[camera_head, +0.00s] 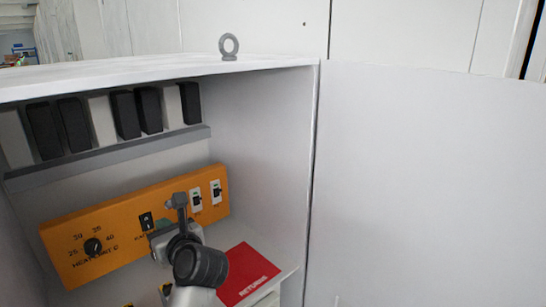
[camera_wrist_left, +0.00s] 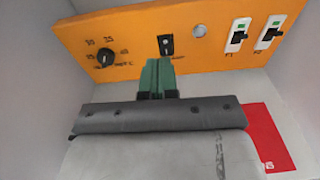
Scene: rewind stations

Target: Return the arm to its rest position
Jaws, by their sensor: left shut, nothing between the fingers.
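My left gripper (camera_head: 179,205) is inside the open cabinet, in front of the orange panel (camera_head: 124,249). In the left wrist view its green fingertips (camera_wrist_left: 156,75) are together with nothing between them. They point at the panel just below a small black toggle switch (camera_wrist_left: 166,45); I cannot tell whether they touch it. The switch also shows in the head view (camera_head: 146,221). A black dial (camera_head: 93,247) is to the left on the panel. Two white breakers (camera_head: 206,196) with black levers are to the right. My right gripper is not in view.
The cabinet's side wall (camera_head: 262,150) is close on the right, and its wide door (camera_head: 420,190) stands open beyond it. A red returns mat (camera_head: 248,272) lies on the cabinet floor. A rail (camera_head: 110,157) with several black and white modules runs above the panel.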

